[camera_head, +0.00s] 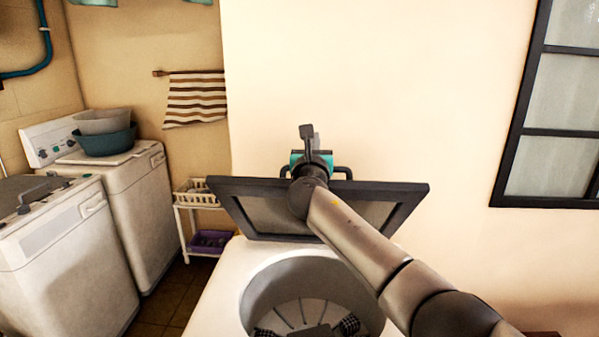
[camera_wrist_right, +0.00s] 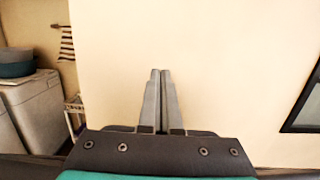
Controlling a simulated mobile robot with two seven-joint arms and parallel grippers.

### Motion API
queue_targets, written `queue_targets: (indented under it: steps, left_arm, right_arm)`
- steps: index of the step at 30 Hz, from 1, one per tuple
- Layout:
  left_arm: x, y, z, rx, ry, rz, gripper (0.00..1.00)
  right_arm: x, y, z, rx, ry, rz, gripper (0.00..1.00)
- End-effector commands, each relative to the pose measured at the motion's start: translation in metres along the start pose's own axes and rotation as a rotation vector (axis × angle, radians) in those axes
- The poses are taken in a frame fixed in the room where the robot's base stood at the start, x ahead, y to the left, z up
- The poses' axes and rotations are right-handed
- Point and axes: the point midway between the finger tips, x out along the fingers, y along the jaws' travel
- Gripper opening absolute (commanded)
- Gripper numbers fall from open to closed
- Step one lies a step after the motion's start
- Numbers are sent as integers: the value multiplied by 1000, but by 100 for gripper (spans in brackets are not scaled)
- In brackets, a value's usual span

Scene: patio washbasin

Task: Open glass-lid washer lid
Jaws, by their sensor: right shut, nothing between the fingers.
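The glass-lid washer (camera_head: 215,300) stands in the lower middle of the head view, its round drum opening (camera_head: 262,285) uncovered. Its dark-framed glass lid (camera_head: 236,205) is raised and tilted up behind the opening. A dark handle (camera_head: 346,171) shows at the lid's upper edge, partly hidden by my right gripper. My right gripper (camera_head: 307,132) is at the lid's top edge, fingers pointing up above it. In the wrist view the two fingers (camera_wrist_right: 161,75) are together with nothing between them. I cannot tell whether the gripper touches the lid. My left gripper is not in view.
Two white washers stand at left; the farther one (camera_head: 135,190) carries basins (camera_head: 104,135), the nearer one (camera_head: 60,250) has a dark lid. A small rack (camera_head: 197,197) stands behind, beneath a striped towel (camera_head: 195,98). A plain wall is behind the lid, with a window (camera_head: 555,110) at right.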

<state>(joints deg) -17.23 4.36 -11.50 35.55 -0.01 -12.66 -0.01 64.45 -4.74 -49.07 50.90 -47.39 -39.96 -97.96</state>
Motion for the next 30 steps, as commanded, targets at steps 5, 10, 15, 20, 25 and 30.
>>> queue_targets:
  steps: [5,10,15,20,25,30]
  left_arm:
    - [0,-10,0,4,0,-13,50]
    - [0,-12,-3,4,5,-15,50]
    - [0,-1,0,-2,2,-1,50]
    - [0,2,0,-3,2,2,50]
    - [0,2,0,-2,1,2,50]
    - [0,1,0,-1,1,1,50]
  right_arm:
    - [11,-8,6,-1,0,-1,0]
    - [11,-8,6,0,0,-1,0]
    - [10,-8,5,-1,0,-1,0]
    - [10,-8,5,-1,0,-1,0]
    - [10,-8,5,-1,0,-1,0]
    - [10,-8,5,-1,0,-1,0]
